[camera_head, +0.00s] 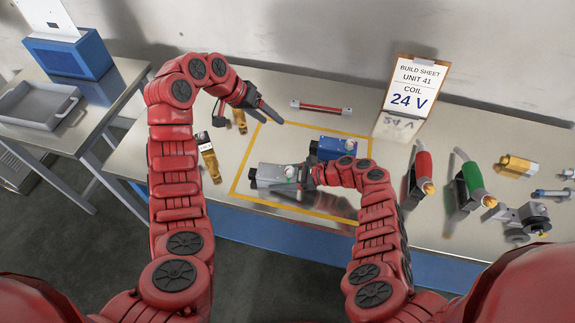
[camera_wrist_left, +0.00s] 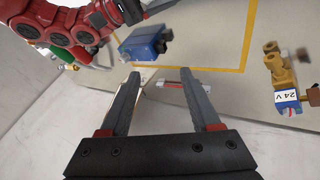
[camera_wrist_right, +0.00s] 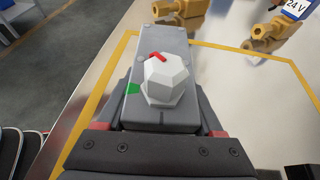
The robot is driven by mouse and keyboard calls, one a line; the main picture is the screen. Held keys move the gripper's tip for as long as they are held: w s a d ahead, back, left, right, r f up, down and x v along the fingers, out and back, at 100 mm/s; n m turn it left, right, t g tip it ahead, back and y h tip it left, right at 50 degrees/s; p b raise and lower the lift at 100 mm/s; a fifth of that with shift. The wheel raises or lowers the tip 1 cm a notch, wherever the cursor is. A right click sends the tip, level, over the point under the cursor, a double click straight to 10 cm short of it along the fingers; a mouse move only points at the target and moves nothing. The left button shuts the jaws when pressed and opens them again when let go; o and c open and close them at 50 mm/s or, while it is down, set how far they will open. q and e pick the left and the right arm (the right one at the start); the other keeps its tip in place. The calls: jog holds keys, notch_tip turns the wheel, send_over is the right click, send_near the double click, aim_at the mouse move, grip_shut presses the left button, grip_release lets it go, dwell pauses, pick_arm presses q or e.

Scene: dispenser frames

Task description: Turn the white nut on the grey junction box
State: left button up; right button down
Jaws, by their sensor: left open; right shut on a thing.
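The grey junction box (camera_head: 268,172) lies inside the yellow outline on the bench. The white nut (camera_head: 289,171) sits on its top. My right gripper (camera_head: 307,177) is shut on the box, with a finger along each side below the nut; the fingertips are partly hidden. My left gripper (camera_head: 274,118) is open and empty above the bench, up and left of the box; it also shows in the left wrist view (camera_wrist_left: 161,75).
A blue box (camera_head: 340,148) stands just behind the junction box. Brass valves (camera_head: 209,160) lie to the left, one with a 24 V label. A red bar (camera_head: 320,107) and the build sheet (camera_head: 410,90) are at the back. Red (camera_head: 423,165) and green (camera_head: 470,175) tools stand right.

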aim_at(290, 168)
pick_arm(q)
jog(key=s+f+m+y, duration=0.2)
jog(key=s+m, duration=0.7)
jog(key=x, duration=1.1)
jog(key=shift+d+f, duration=0.3)
jog(key=shift+d, duration=0.05)
grip_shut()
